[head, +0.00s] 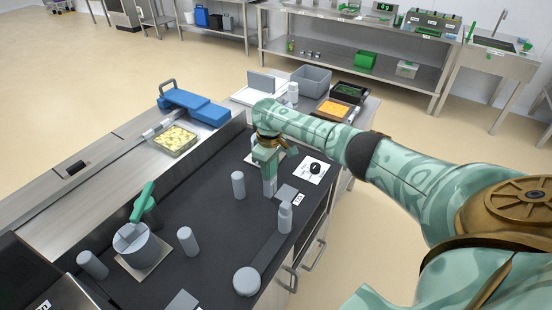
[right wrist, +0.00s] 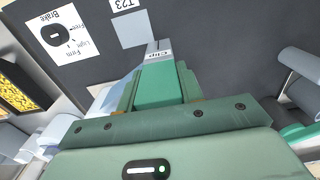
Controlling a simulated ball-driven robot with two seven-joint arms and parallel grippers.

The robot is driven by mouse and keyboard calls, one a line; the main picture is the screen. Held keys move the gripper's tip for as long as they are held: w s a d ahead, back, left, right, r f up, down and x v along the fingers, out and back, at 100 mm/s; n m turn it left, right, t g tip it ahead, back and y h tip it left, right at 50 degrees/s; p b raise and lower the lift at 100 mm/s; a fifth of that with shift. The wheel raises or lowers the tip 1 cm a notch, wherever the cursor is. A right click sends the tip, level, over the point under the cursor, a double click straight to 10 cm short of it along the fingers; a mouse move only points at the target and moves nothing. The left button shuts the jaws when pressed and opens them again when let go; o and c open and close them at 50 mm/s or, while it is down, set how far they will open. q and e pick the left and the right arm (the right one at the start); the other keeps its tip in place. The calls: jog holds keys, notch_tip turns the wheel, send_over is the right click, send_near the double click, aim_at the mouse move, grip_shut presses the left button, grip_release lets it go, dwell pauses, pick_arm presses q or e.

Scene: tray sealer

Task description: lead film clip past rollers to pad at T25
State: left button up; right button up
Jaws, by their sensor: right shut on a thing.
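My right gripper (head: 269,178) is shut on the film clip, a small grey piece labelled "Clip" (right wrist: 160,53), above the dark deck. A grey pad (head: 287,192) lies just right of the gripper in the head view; it also shows in the right wrist view (right wrist: 130,28), beside a card reading T23 (right wrist: 125,4). No T25 label is readable. Upright grey rollers stand on the deck: one left of the gripper (head: 238,184), one farther toward the front (head: 188,240), one near the front left (head: 92,264). I cannot make out the film's path. My left gripper is not in view.
A grey drum (head: 140,247) with a green lever (head: 143,203) stands at left. A brake dial card (head: 314,169) lies behind. A food tray (head: 175,140) sits on the left conveyor.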

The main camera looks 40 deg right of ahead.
pick_arm(q)
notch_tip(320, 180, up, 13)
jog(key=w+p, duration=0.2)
jog(key=p, duration=1)
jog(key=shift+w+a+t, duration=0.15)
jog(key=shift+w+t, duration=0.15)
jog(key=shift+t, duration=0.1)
pick_arm(e)
jog(key=s+a, duration=0.4)
jog(key=a, duration=0.7)
jog(key=s+a, duration=0.3)
jog(key=a, duration=0.8)
jog(key=s+a, duration=0.4)
jog(key=a, duration=0.7)
jog(key=shift+s+a, duration=0.3)
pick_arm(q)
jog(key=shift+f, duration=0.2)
pick_arm(e)
jog(key=shift+w+d+f, duration=0.1)
